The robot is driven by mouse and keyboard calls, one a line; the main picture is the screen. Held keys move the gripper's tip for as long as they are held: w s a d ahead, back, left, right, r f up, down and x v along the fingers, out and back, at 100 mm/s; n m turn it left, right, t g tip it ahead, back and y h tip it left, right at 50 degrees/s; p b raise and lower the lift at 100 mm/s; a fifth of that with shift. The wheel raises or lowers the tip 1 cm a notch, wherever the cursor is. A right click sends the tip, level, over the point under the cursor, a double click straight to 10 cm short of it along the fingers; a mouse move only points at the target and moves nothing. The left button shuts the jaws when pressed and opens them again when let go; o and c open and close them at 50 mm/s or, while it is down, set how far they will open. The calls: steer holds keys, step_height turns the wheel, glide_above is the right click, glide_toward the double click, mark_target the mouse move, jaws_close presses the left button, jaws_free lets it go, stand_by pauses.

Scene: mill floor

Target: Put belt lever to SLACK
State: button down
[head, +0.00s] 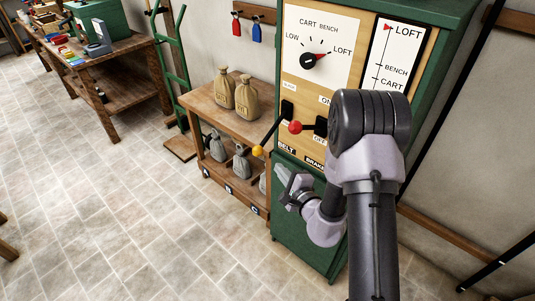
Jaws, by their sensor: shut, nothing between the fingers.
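The belt lever (270,131) is a black rod with a yellow knob on the green cabinet's wooden panel. It comes out of a black slot above the BELT label and slants down and toward the left, knob low. The small words beside its slot are too small to read. Beside it is the brake lever with a red knob (295,127), between ON and OFF labels. My gripper (290,193) is shut and empty. It shows below and right of the yellow knob, apart from it, in front of the cabinet's lower green part.
The panel has a dial (308,61) pointing to LOFT and a white gauge (395,58). A wooden shelf table (206,104) with several sacks stands left of the cabinet. A green hand truck (176,70) and a workbench (116,50) are farther left.

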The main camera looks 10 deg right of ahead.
mark_target(271, 132)
steer(key=shift+a, duration=0.1)
steer(key=b+x, duration=0.2)
steer(key=x, duration=0.8)
